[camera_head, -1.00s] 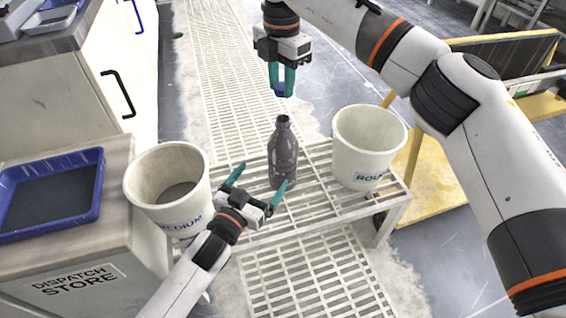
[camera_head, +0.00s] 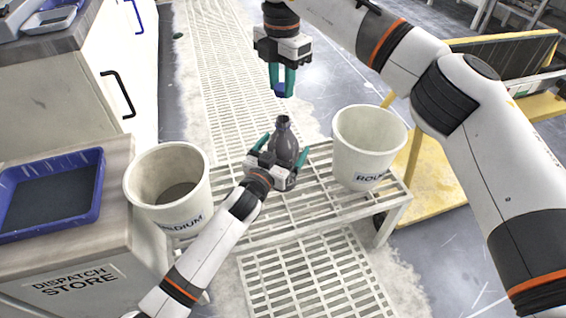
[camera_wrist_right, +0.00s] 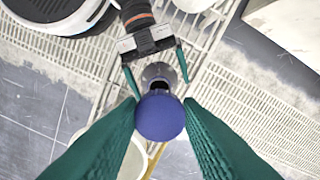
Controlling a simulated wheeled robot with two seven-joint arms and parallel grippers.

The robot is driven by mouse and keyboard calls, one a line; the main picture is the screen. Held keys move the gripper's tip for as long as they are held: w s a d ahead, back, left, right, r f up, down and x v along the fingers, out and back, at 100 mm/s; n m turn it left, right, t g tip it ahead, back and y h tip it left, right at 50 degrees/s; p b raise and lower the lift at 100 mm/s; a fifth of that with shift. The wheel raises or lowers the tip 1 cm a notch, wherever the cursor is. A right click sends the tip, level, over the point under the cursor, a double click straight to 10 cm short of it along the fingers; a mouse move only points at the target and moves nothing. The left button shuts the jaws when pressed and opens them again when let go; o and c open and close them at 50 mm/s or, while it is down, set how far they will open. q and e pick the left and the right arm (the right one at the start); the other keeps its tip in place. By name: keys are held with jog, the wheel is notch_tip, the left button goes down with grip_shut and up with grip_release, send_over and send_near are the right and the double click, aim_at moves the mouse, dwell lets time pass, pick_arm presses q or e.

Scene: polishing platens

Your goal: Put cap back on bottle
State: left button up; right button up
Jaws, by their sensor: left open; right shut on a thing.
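A dark grey, open-necked bottle (camera_head: 284,138) stands upright on the slatted bench. My left gripper (camera_head: 283,146) is open, with its teal fingers on either side of the bottle; I cannot tell whether they touch it. The gripper body hides the bottle's lower part. My right gripper (camera_head: 282,86) is shut on a blue cap (camera_head: 280,90) and holds it above the bottle, with a gap between. In the right wrist view the cap (camera_wrist_right: 160,116) sits between the teal fingers and partly covers the bottle (camera_wrist_right: 158,76) beneath.
The slatted bench (camera_head: 330,215) also bears a white tub (camera_head: 178,185) on the left and a white tub marked ROU (camera_head: 365,145) on the right. A blue tray (camera_head: 50,190) lies on the counter at left. A yellow platform (camera_head: 440,185) stands at right.

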pick_arm(q)
jog(key=shift+w, duration=0.1)
jog(key=shift+c, duration=0.4)
jog(key=c, duration=1.4)
pick_arm(e)
send_over(282, 120)
jog(key=shift+f, duration=2.5)
jog(key=shift+f, duration=0.9)
jog(key=shift+f, duration=0.5)
